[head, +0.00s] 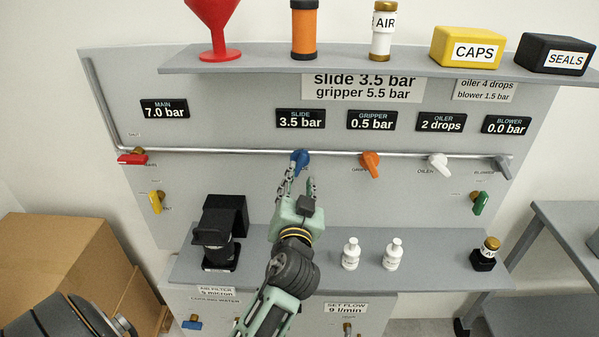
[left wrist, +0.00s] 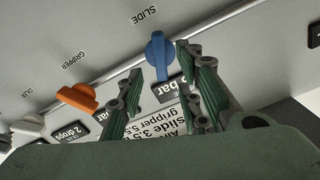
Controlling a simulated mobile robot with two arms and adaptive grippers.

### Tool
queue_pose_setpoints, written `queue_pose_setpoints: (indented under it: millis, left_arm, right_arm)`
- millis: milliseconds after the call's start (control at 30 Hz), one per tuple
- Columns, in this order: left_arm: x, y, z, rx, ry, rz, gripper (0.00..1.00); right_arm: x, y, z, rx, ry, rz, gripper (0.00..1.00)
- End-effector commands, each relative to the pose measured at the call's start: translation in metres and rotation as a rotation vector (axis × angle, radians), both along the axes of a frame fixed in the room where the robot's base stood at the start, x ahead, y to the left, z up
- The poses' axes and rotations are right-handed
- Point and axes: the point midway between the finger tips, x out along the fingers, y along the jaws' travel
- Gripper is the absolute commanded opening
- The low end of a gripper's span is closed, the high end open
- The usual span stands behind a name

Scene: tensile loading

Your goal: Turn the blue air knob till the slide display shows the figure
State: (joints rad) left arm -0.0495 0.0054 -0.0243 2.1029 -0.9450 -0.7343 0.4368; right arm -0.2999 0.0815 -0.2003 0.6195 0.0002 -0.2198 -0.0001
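The blue air knob (head: 300,157) sits on the pipe under the slide display (head: 300,118), which reads 3.5 bar. The sign (head: 363,86) above also reads slide 3.5 bar, gripper 5.5 bar. My left gripper (head: 296,180) reaches up from below to the blue knob. In the left wrist view the blue knob (left wrist: 157,57) stands at the fingertips, between the two spread fingers (left wrist: 158,65), with a gap visible on both sides. I cannot tell how deep the knob sits between them. My right gripper is out of view.
The orange gripper knob (head: 370,163) is just right, its display (head: 372,119) at 0.5 bar. A white oiler knob (head: 438,164) and grey blower knob (head: 502,165) follow. A red main handle (head: 133,158) is left. White bottles (head: 351,254) and a black filter (head: 219,238) stand on the lower shelf.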

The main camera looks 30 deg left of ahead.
Motion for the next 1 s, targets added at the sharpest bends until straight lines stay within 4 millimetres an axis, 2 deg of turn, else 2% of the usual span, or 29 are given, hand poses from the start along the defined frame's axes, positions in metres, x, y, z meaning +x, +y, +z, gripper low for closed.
queue_pose_setpoints:
  millis: [100,333,1000]
  left_arm:
    - [-0.022,-0.013,-0.002,-0.004,0.002,0.001,0.33]
    - [-0.047,-0.029,0.0,-0.001,0.0,0.0,0.33]
    - [-0.052,-0.031,-0.002,-0.004,0.006,0.002,0.33]
  right_arm:
    - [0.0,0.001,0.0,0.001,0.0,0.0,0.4]
    - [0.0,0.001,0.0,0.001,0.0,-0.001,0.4]
    - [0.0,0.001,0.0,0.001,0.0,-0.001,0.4]
